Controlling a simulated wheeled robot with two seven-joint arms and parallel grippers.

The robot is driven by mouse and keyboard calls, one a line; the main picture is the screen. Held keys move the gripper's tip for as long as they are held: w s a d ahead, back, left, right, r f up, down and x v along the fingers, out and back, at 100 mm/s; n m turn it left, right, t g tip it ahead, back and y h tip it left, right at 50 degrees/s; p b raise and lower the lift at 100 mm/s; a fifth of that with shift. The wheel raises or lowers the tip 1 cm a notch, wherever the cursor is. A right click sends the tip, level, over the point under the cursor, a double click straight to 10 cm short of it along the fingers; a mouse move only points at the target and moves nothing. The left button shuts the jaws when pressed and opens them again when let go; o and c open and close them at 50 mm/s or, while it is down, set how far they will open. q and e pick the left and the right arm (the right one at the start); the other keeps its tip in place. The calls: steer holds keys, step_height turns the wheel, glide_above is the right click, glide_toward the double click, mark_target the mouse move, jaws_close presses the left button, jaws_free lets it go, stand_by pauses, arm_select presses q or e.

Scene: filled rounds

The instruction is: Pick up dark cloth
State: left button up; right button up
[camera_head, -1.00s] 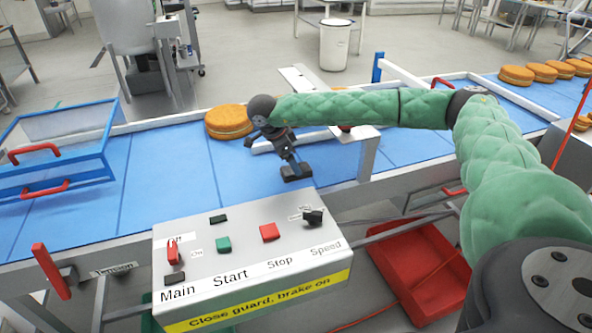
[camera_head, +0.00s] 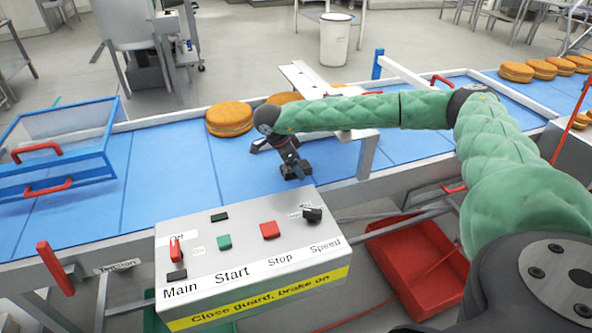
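No dark cloth can be made out in the head view. My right arm, in a green padded sleeve, reaches in from the right across the blue conveyor belt (camera_head: 170,165). Its dark gripper (camera_head: 295,172) points down over the belt, just behind the control box. I cannot tell whether its fingers are open or shut, or whether anything is between them. My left gripper is not in view.
The control box (camera_head: 245,262) with buttons stands in front of the belt. Filled rounds (camera_head: 229,119) lie on the belt behind my arm, with more at the far right. A clear blue-framed guard (camera_head: 60,150) is at left. A red crate (camera_head: 415,265) sits below.

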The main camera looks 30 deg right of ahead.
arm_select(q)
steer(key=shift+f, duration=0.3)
arm_select(e)
steer(key=shift+f, duration=0.2)
steer(key=c, duration=1.1)
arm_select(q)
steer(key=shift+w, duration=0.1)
arm_select(e)
steer(key=shift+c, duration=0.2)
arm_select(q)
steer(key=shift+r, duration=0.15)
arm_select(e)
steer(key=shift+r, duration=0.1)
steer(key=shift+r, duration=0.3)
arm_select(q)
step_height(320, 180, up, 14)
steer(key=b, duration=0.3)
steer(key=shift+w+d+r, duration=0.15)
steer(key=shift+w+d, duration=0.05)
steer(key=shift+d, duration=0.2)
arm_select(e)
step_height(320, 180, up, 10)
steer(key=shift+f, duration=0.1)
